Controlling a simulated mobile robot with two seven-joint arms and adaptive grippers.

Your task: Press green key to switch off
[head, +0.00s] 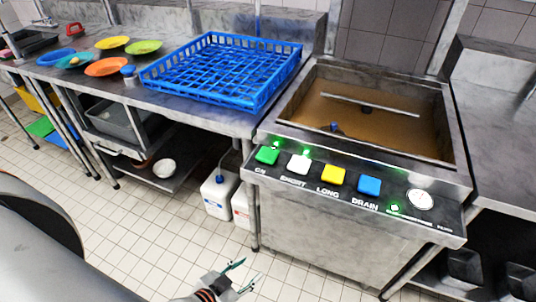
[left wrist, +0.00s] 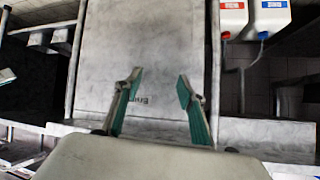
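The green key (head: 267,155) is at the left end of the key row on the machine's front panel, above the label "ON". A small green lamp glows at its top edge. My left gripper (head: 242,276) is low in front of the machine, well below and apart from the green key. It is open and empty, with its two fingers apart in the left wrist view (left wrist: 157,85). The green key does not show in the left wrist view. My right gripper is not in view.
A white key (head: 299,164), a yellow key (head: 332,175) and a blue key (head: 369,187) sit right of the green key. A dial (head: 419,199) is further right. The machine's basin (head: 375,135) holds brown water. A blue rack (head: 205,92) stands on the counter left. The floor in front is clear.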

